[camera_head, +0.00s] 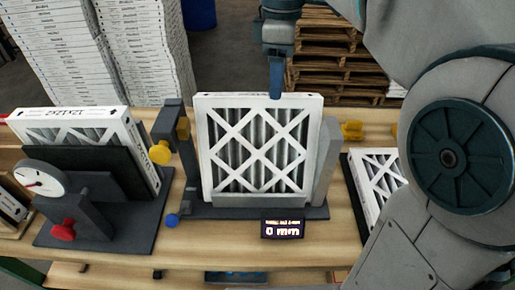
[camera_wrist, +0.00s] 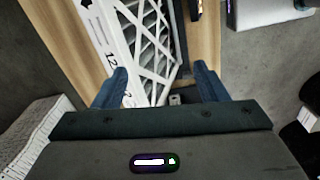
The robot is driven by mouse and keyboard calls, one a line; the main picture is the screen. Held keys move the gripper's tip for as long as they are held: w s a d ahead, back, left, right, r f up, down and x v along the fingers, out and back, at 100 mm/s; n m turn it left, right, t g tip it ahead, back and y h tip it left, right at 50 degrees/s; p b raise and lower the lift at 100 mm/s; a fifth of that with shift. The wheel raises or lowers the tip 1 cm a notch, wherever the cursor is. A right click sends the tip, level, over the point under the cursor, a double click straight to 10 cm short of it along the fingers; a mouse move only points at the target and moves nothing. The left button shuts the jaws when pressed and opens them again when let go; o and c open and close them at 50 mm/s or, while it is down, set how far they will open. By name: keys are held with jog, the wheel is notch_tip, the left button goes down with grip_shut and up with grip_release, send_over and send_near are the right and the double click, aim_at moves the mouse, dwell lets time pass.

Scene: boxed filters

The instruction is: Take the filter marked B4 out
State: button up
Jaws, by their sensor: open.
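A white-framed pleated filter (camera_head: 253,150) stands upright in the middle fixture (camera_head: 250,211). Its mesh front faces the head camera. Another filter (camera_head: 140,150) stands tilted in the left fixture, partly hidden by a dark plate. A third filter (camera_head: 375,180) lies at the right, partly hidden by my arm. I cannot read a B4 mark on any of them. My gripper (camera_head: 276,92) is at the top edge of the middle filter, right of its centre. In the wrist view my gripper (camera_wrist: 162,72) is open, with a white filter (camera_wrist: 140,45) between and beyond its blue fingers.
The left fixture carries a round dial (camera_head: 40,179) and a red knob (camera_head: 63,230). A dark post with yellow knobs (camera_head: 160,152) stands close left of the middle filter. A small lit display (camera_head: 283,229) is in front. Stacked white boxes (camera_head: 65,50) and wooden pallets (camera_head: 335,55) stand behind the bench.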

jog(key=w+m+p, duration=0.1)
jog(key=w+m, duration=0.2)
jog(key=m, duration=0.3)
jog(key=m+g+p, duration=0.2)
jog(key=m, duration=1.3)
send_near(258, 108)
notch_tip(258, 108, up, 2)
jog(key=w+d, duration=0.1)
jog(key=d, duration=0.1)
jog(key=w+a+f+m+g+p, duration=0.15)
jog(key=w+m, duration=0.25)
jog(key=m, duration=0.9)
jog(key=x, duration=0.7)
jog(key=shift+s+a+f, duration=0.2)
jog(key=shift+s+f, duration=0.05)
jog(key=shift+s+p+x, duration=0.2)
jog(key=shift+p+x, duration=0.2)
jog(key=shift+x, duration=0.55)
jog(key=shift+s+p+x, duration=0.25)
jog(key=shift+p+x, duration=0.15)
jog(key=shift+x, duration=0.6)
jog(key=shift+s+f, duration=0.1)
jog(key=shift+f, duration=0.4)
